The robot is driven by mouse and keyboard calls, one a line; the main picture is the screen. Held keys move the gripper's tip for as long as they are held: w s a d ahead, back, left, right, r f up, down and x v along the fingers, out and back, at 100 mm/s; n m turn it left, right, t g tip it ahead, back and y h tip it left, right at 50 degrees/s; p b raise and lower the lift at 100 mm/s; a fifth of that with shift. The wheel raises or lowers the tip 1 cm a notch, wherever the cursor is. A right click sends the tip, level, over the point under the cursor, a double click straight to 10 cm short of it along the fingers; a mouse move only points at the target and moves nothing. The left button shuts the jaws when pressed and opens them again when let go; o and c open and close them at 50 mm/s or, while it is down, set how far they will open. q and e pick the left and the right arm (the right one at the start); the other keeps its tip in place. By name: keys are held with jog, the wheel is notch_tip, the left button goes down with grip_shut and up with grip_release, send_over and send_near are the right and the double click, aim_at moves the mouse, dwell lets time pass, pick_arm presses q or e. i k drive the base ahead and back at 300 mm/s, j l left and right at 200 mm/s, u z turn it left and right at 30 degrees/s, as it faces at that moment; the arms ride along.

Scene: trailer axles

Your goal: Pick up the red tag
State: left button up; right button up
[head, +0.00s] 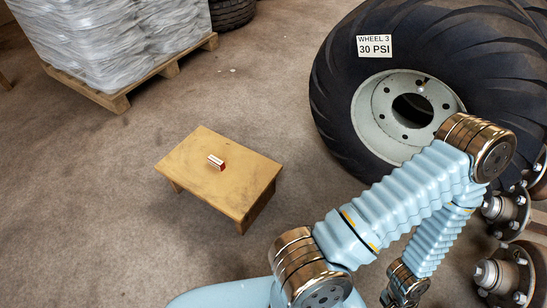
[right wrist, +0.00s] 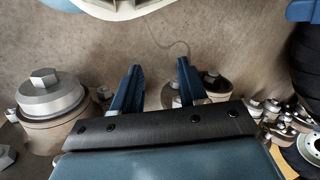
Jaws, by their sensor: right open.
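A small red and white block, which looks like the red tag (head: 217,163), lies on top of a low wooden stool (head: 240,190) left of the middle in the head view. Nothing touches it there but the stool top. My right arm reaches in from the lower right of the head view, well to the right of the stool; its gripper is hidden or out of frame there. In the right wrist view my right gripper (right wrist: 158,78) has its two blue fingers apart, with nothing held between them. The tag is not seen in that view. My left gripper is not in view.
A big wheel (head: 335,95) labelled "WHEEL 3 30 PSI" stands at the upper right. Metal hubs with bolts (head: 500,208) stand at the right edge; a hub (right wrist: 52,95) is near my right gripper. A wrapped pallet load (head: 120,40) is upper left. Floor around the stool is clear.

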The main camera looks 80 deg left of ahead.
aim_at(213, 161)
jog(key=u, duration=3.35)
jog(key=i+l+z, duration=0.15)
jog(key=i+l, duration=0.2)
jog(key=i+l+z, duration=0.15)
jog(key=i+l, duration=0.2)
jog(key=i, duration=0.2)
